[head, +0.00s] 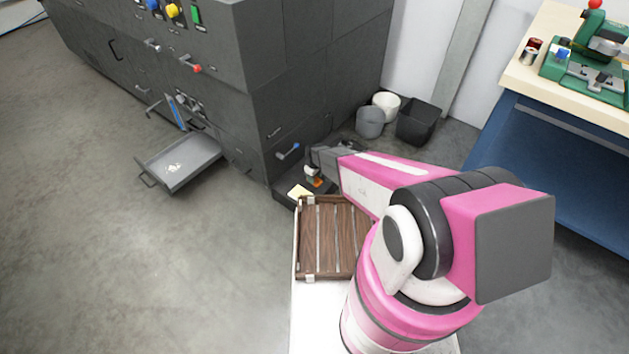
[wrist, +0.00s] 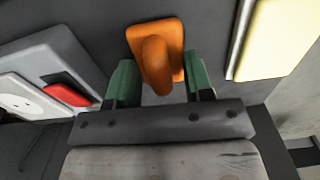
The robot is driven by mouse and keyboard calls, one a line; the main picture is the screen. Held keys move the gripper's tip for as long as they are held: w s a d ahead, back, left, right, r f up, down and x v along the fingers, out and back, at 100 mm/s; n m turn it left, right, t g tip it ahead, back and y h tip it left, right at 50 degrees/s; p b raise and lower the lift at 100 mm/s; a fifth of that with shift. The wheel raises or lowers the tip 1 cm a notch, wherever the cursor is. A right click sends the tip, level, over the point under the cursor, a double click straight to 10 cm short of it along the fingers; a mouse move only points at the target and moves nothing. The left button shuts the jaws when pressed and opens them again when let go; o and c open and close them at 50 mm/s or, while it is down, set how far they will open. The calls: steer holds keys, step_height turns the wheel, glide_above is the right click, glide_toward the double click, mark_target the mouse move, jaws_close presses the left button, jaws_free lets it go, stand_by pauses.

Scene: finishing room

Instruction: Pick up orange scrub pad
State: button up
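The orange scrub pad (wrist: 157,60) has a flat base and a raised rounded grip, and lies on a dark grey surface in the wrist view. In the head view it is a small orange patch (head: 315,183) on a low dark ledge by the cabinet's corner, partly hidden by my arm. My gripper (wrist: 160,85) is open, with one green finger on each side of the pad's raised grip. A gap shows at the right finger; whether the left one touches is unclear. In the head view my gripper (head: 312,171) is right above the pad.
A cream block (wrist: 278,38) lies right of the pad, also seen in the head view (head: 299,192). A grey-white item with a red part (wrist: 68,95) is at left. The dark cabinet (head: 290,100) stands close behind.

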jaws_close()
steer(key=shift+r, duration=0.15)
